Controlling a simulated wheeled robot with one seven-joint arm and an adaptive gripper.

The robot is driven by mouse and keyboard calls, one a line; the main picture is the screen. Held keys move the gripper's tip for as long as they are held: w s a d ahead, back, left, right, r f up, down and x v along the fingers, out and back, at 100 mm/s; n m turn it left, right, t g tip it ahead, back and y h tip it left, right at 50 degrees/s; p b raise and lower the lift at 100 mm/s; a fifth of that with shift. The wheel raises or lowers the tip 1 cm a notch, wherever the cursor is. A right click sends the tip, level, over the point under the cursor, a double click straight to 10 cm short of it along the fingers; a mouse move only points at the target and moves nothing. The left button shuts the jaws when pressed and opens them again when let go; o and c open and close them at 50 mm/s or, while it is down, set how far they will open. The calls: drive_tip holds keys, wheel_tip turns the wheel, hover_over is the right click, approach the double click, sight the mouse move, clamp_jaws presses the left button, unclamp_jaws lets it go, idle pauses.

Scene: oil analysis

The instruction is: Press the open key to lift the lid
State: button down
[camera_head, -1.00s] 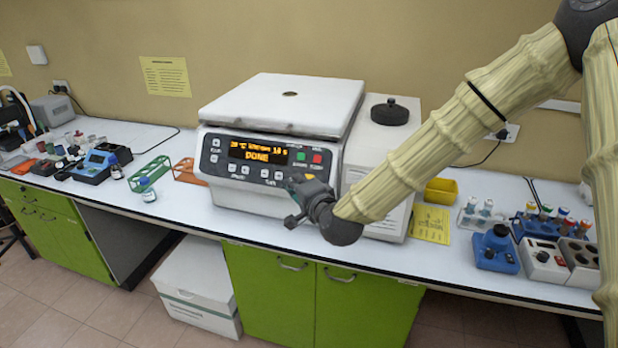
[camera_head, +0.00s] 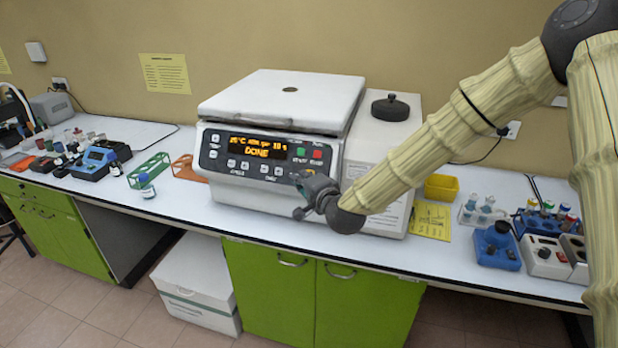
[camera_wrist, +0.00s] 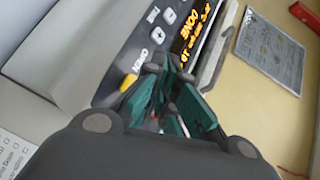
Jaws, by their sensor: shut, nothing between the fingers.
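The white centrifuge (camera_head: 250,197) stands on the bench with its flat lid (camera_head: 270,95) down. Its dark panel (camera_head: 215,165) has a lit display (camera_head: 257,148) reading DONE, with a green key (camera_head: 300,152) and a red key (camera_head: 317,154) to its right. My gripper (camera_head: 302,180) is shut and empty in front of the panel's lower right, hiding part of it. In the wrist view, my green-padded fingers (camera_wrist: 160,92) are by the panel, beside a yellow key (camera_wrist: 127,80) near an OPEN label (camera_wrist: 138,65). The fingers partly cover this key; contact cannot be told.
A white unit with a black knob (camera_head: 390,108) stands right of the centrifuge, with a yellow tray (camera_head: 441,187) beyond it. Green (camera_head: 150,169) and orange (camera_head: 187,168) racks stand to the left. The bench front before the centrifuge is clear.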

drive_tip(key=shift+w+d+f+b, duration=0.25)
drive_tip(key=shift+w+f, duration=0.1)
drive_tip(key=shift+w, duration=0.2)
drive_tip(key=shift+w+d+f+b, duration=0.1)
drive_tip(key=shift+w+f+b, duration=0.15)
drive_tip(key=shift+w, duration=0.25)
drive_tip(key=shift+w+f, duration=0.1)
drive_tip(key=shift+f, duration=0.1)
idle(0.7)
drive_tip(key=shift+w+d+f+b, duration=0.1)
drive_tip(key=shift+w+b, duration=0.15)
drive_tip(key=shift+b, duration=0.1)
drive_tip(key=shift+w+d+f+b, duration=0.1)
drive_tip(key=shift+w+f+b, duration=0.1)
drive_tip(key=shift+w+b, duration=0.1)
idle(0.9)
drive_tip(key=shift+s+r, duration=0.1)
drive_tip(key=shift+s, duration=0.05)
drive_tip(key=shift+s+a+r, duration=0.2)
drive_tip(key=shift+s+r, duration=0.1)
drive_tip(key=shift+s, duration=0.25)
drive_tip(key=s+r, duration=0.1)
drive_tip(key=s, duration=0.1)
drive_tip(key=s+a+r+p, duration=0.1)
drive_tip(key=s, duration=0.1)
drive_tip(key=shift+a+r, duration=0.15)
drive_tip(key=shift+r, duration=0.25)
idle(0.4)
